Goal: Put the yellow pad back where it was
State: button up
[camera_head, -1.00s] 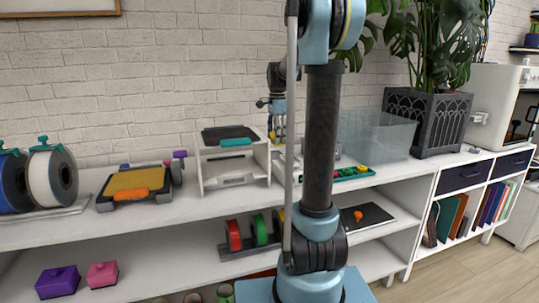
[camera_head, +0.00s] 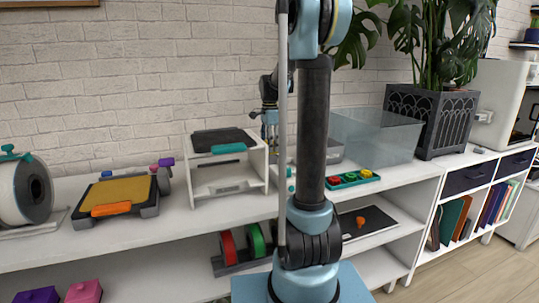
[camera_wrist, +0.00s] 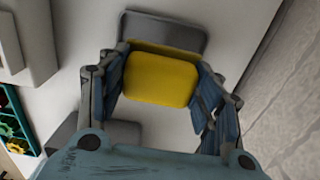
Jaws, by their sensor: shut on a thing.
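The yellow pad (camera_wrist: 160,78) is between the two fingers of my gripper (camera_wrist: 160,85) in the wrist view. Both fingers close on its sides. A dark grey plate (camera_wrist: 168,32) lies just beyond the pad; I cannot tell whether they touch. In the head view my gripper (camera_head: 269,118) is above the white shelf, behind the right side of the white box-shaped stand. The pad is not visible there.
A black tray with a yellow top and orange handle (camera_head: 112,210) sits at left. The white stand (camera_head: 207,174) carries a black tray with a teal handle. A clear bin (camera_head: 375,137), a green tray of colored parts (camera_head: 352,180) and a planter (camera_head: 432,117) stand right.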

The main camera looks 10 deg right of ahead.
jog(key=shift+f, duration=2)
jog(key=o, duration=1.1)
notch_tip(320, 180, up, 12)
jog(key=shift+r, duration=0.1)
jog(key=shift+s, duration=0.1)
